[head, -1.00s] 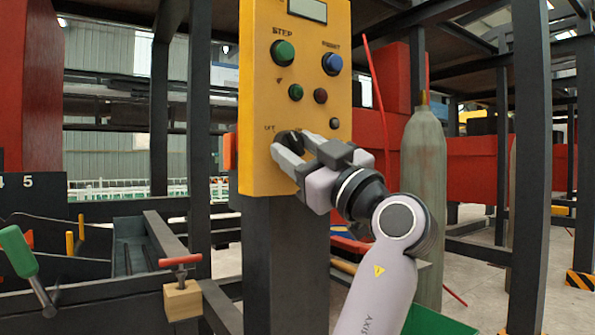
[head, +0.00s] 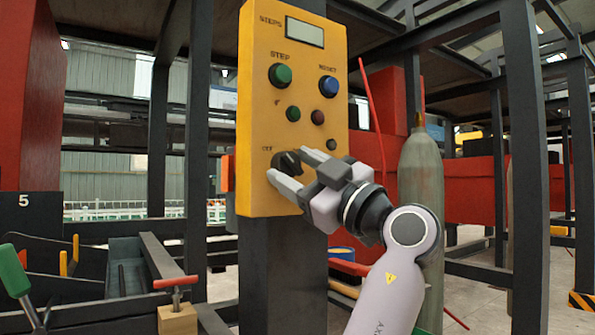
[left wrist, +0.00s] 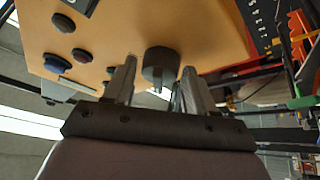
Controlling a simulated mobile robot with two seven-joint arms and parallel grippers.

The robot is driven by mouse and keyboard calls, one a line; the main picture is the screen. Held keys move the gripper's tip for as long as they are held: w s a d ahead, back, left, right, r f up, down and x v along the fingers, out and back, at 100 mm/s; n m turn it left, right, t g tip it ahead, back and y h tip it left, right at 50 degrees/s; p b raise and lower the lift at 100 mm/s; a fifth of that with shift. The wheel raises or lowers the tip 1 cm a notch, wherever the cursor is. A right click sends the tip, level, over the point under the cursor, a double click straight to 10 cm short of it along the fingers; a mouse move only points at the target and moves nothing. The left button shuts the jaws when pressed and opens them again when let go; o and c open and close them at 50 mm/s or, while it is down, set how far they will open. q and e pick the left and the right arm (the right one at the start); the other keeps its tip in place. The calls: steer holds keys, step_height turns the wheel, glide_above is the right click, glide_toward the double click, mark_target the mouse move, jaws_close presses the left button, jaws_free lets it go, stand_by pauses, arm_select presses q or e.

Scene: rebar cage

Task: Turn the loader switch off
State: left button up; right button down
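The loader switch is a black round knob (head: 285,163) low on the yellow control panel (head: 258,110). It also shows in the left wrist view (left wrist: 160,63), between the fingertips. My left gripper (head: 291,170) is at the panel's lower part with its fingers spread on either side of the knob. In the left wrist view there are gaps between the knob and both fingers (left wrist: 157,85), so it is open. The fingers partly hide the knob and its lettering in the head view. My right gripper is not in view.
Above the knob are a green STEP button (head: 280,75), a blue RESET button (head: 328,87), smaller buttons and a display (head: 304,33). A grey gas cylinder (head: 421,180) stands behind at right. A red-handled clamp on a wooden block (head: 177,318) is at lower left.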

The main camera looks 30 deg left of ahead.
arm_select(q)
steer(key=shift+o, duration=0.5)
steer(key=v, duration=0.7)
steer(key=shift+p, duration=0.3)
steer(key=shift+d, duration=0.1)
